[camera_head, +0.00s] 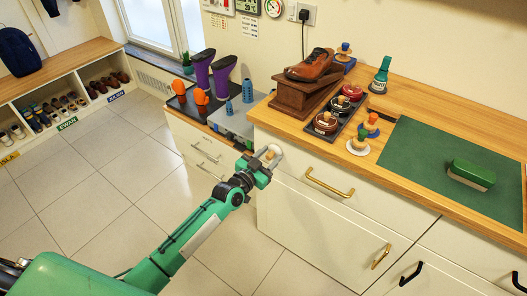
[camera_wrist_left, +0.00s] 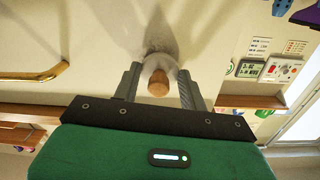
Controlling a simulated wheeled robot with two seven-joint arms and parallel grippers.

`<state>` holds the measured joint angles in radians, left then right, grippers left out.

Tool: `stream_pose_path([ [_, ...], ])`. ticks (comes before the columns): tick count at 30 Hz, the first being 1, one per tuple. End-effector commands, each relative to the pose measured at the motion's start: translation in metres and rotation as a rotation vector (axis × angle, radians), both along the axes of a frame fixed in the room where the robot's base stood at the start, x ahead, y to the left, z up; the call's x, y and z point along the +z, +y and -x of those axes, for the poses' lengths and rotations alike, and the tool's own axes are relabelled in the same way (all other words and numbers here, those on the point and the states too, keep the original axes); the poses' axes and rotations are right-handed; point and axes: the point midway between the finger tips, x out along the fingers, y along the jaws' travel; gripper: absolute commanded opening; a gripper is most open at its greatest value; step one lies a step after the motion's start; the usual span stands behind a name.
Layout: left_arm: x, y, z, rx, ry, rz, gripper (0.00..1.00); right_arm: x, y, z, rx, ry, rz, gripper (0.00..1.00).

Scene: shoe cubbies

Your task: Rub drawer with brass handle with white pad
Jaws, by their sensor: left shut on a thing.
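The drawer with the brass handle (camera_head: 295,165) is a cream front under the wooden counter, and it looks closed. Its brass handle (camera_head: 329,188) lies right of my left gripper (camera_head: 264,165); in the left wrist view the handle (camera_wrist_left: 35,76) is at the left. My left gripper is shut on the wooden knob (camera_wrist_left: 158,84) of the white pad (camera_wrist_left: 160,62). The pad (camera_head: 273,152) is at the drawer's upper left part, its face toward the front. It appears to touch, with a greyish smudge or shadow beside it. My right gripper is out of view.
Purple boots (camera_head: 203,72) stand on the lower cabinet. The floor is clear.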

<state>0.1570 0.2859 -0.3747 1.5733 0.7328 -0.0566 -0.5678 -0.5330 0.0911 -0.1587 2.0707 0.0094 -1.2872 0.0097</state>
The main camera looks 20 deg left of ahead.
Motion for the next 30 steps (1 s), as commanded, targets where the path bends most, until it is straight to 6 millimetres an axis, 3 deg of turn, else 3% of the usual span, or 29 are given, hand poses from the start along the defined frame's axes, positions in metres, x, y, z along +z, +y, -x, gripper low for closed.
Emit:
stream_pose_path([
  [19,0.001,-0.039,0.013,0.000,0.000,0.001,0.24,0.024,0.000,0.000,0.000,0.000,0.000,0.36],
  [30,-0.001,-0.032,0.012,0.000,-0.001,-0.004,0.24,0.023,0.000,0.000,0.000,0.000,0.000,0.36],
])
